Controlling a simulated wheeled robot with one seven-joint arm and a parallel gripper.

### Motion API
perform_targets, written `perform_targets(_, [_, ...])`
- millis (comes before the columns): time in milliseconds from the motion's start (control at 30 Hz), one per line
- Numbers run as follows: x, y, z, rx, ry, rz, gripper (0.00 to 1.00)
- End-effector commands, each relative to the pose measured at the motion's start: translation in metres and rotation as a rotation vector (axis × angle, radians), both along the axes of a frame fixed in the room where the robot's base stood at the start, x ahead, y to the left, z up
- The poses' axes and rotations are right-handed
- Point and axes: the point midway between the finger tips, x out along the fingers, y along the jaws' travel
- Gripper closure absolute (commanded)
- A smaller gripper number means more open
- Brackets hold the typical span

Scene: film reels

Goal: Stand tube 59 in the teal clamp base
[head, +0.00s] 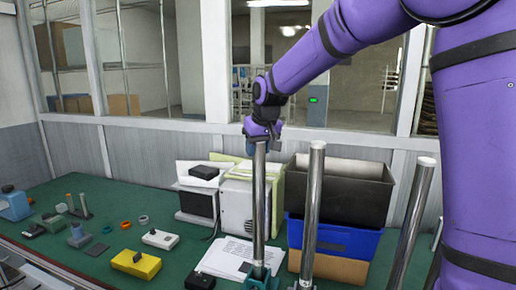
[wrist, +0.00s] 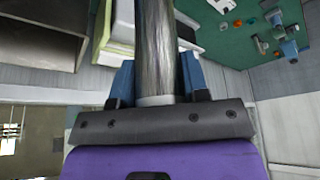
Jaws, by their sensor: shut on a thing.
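My gripper (head: 259,140) is shut on the top end of a shiny metal tube (head: 259,205), which stands close to upright. No number is readable on it. In the wrist view the blue fingers of my gripper (wrist: 157,80) flank the tube (wrist: 155,42), and its far end runs out of the frame. In the head view the tube's lower end meets the teal clamp base (head: 261,279) at the bottom edge of the picture. I cannot tell whether the tube is seated in the base or just in front of or above it.
A second metal tube (head: 312,212) stands just right of the held one, and a third (head: 414,215) leans farther right. Behind are a blue crate (head: 333,238) and a black bin (head: 340,195). A yellow block (head: 136,264) and small parts lie left on the green bench (head: 105,215).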

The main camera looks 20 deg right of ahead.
Motion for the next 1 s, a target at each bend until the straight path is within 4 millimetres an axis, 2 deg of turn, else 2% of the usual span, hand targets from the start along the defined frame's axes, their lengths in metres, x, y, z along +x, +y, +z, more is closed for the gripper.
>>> perform_targets(967, [0.0, 0.0, -0.012, 0.0, -0.001, 0.0, 1.0])
perform_targets(1000, [0.0, 0.0, -0.012, 0.0, -0.001, 0.0, 0.56])
